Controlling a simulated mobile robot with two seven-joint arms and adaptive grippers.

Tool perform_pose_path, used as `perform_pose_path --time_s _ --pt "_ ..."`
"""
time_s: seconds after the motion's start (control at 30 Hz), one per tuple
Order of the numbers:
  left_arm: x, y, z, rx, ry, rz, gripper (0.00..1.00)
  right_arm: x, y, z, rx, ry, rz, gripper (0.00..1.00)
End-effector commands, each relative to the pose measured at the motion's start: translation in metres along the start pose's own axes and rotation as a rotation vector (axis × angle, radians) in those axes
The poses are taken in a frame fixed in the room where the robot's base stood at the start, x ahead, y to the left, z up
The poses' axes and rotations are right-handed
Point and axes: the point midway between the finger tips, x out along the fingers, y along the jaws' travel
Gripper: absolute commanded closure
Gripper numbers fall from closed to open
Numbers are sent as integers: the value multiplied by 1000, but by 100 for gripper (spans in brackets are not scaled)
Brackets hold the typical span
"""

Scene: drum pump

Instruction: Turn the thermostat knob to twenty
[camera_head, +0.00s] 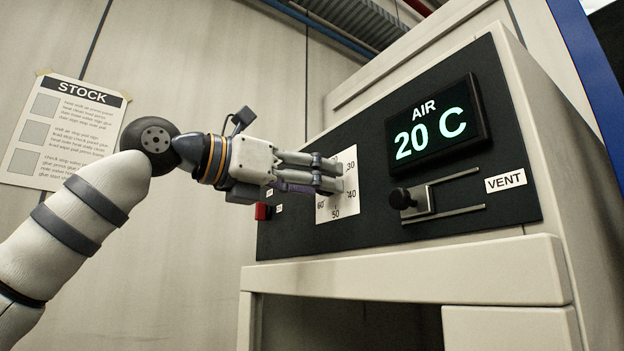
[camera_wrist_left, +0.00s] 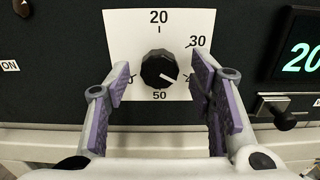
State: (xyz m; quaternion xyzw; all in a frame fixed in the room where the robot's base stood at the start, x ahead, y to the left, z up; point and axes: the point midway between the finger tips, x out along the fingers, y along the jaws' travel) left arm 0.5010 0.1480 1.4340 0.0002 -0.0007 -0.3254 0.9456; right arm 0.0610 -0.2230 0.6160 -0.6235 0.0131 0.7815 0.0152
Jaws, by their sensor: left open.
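The thermostat knob (camera_wrist_left: 160,68) is black and round, on a white dial plate (camera_wrist_left: 187,22) with 20 at the top, 30 upper right and 50 below. Its white pointer line aims to the lower right, between 30 and 50, towards 40. My left gripper (camera_wrist_left: 161,84) is open, with one purple-padded finger on each side of the knob and a gap to it. In the head view my left gripper (camera_head: 332,174) is in front of the dial plate (camera_head: 337,207) and hides the knob. My right gripper is not in view.
A display (camera_head: 437,125) reads AIR 20 C. Below it is a VENT slider with a black handle (camera_head: 402,198). A red button (camera_head: 262,211) sits left of the dial. A STOCK sheet (camera_head: 62,125) hangs on the wall behind my arm.

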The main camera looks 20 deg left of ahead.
Motion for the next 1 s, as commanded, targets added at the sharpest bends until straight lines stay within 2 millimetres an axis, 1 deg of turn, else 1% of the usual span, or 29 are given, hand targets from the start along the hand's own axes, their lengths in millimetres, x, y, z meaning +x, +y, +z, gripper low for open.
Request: perform_pose_path --time_s 0.13,0.17,0.2,0.37,0.57,0.73,0.87,1.0 --pt "0 0 -1 -1 1 0 51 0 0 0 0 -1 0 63" --pt "0 0 -1 -1 1 0 53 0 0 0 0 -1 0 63" --pt "0 0 -1 -1 1 0 62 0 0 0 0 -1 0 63" --pt "0 0 -1 -1 1 0 98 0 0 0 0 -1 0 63" --pt "0 0 -1 -5 1 0 99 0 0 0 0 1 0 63" --pt "-1 0 1 -45 0 1 99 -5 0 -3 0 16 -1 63" --pt "-3 -1 3 -115 -3 2 99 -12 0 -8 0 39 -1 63" --pt "-4 -2 4 -226 -4 1 99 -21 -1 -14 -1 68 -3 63"
